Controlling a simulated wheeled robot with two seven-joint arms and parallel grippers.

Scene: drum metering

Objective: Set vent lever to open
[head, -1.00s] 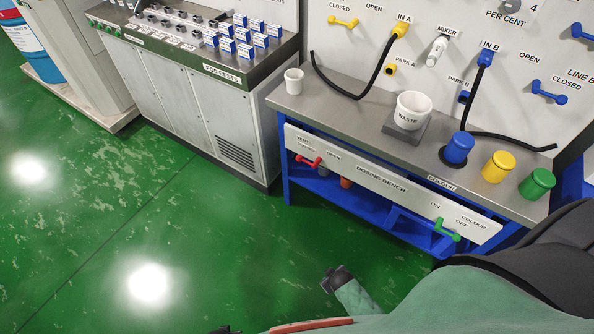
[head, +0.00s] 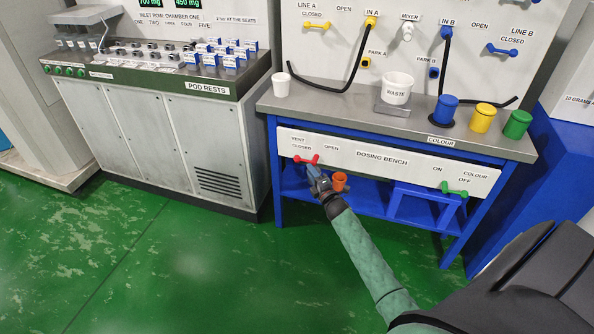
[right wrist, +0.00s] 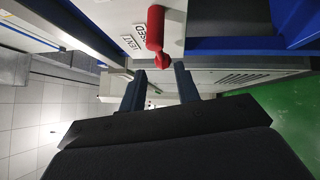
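The red vent lever (head: 306,159) is on the white front panel (head: 350,155) of the dosing bench. It lies roughly level under the CLOSED label, with the OPEN label to its right. In the right wrist view the red lever (right wrist: 155,35) shows large, just beyond the fingertips. My right gripper (head: 316,177) is just below and in front of the lever. In the right wrist view its two fingers (right wrist: 160,82) are spread, with nothing held between them. I cannot tell whether a finger touches the lever. My left gripper is not in view.
An orange cup (head: 340,181) stands on the lower shelf close to my right gripper. A green colour lever (head: 455,188) is at the panel's right end. The bench top holds a waste cup (head: 397,88) and several coloured containers. The green floor (head: 200,265) in front is clear.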

